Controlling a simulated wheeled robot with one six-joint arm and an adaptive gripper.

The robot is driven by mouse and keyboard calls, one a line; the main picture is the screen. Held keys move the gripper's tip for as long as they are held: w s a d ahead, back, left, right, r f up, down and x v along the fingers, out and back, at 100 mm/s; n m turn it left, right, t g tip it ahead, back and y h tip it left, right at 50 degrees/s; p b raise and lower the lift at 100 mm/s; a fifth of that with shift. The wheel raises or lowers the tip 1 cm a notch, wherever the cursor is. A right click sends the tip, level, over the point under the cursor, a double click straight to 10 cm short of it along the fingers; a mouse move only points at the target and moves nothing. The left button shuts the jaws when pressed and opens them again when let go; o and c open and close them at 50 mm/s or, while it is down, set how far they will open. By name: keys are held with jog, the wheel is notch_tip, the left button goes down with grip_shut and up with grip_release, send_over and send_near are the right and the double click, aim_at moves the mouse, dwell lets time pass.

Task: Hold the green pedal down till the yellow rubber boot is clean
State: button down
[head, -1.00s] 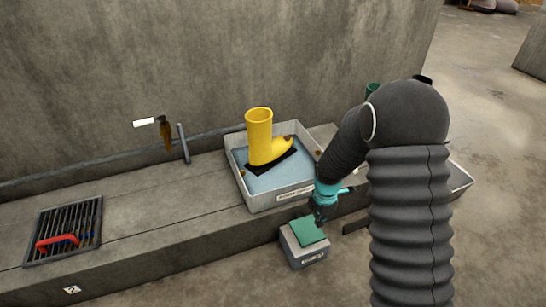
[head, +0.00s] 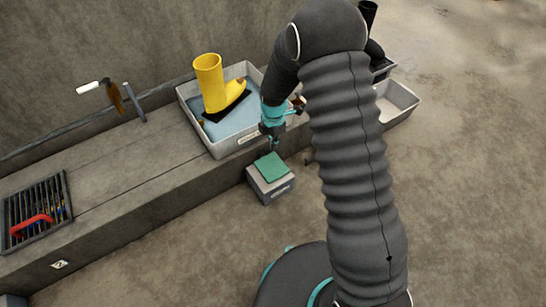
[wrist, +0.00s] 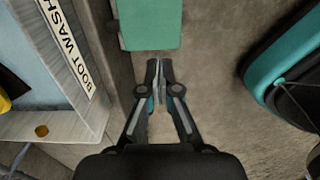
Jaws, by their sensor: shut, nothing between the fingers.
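The yellow rubber boot (head: 211,88) stands upright on a black mat in the boot wash tray, with a brown patch on its toe. A bit of the boot (wrist: 5,103) shows at the left edge of the wrist view. The green pedal (head: 271,167) sits on top of a grey box on the floor, in front of the tray. It also shows at the top of the wrist view (wrist: 150,25). My gripper (head: 273,147) is shut and empty, fingers pointing down by the pedal's back edge. In the wrist view my fingertips (wrist: 160,65) are just off the pedal's edge; contact cannot be told.
The grey tray (head: 222,149) holds bluish water and stands on a concrete ledge (head: 130,185). A brush (head: 112,97) hangs by a post behind. A grate with a red handle (head: 32,222) lies at left. Another tray (head: 398,103) stands at right. Floor in front is open.

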aim_at(275, 172)
notch_tip(275, 172, down, 14)
jog(key=shift+r+b, duration=0.2)
jog(key=shift+b, duration=0.1)
dwell(0.4)
jog(key=f+b, duration=0.3)
jog(key=b, duration=0.1)
jog(key=shift+s+d+f, duration=0.2)
jog(key=shift+s+f, duration=0.05)
jog(key=shift+s, duration=0.05)
jog(key=shift+s+d+f, duration=0.1)
jog(key=shift+s, duration=0.1)
notch_tip(275, 172, up, 14)
jog(key=s+d+p, duration=0.2)
jog(key=p, duration=0.1)
jog(key=shift+s, duration=0.3)
dwell(1.3)
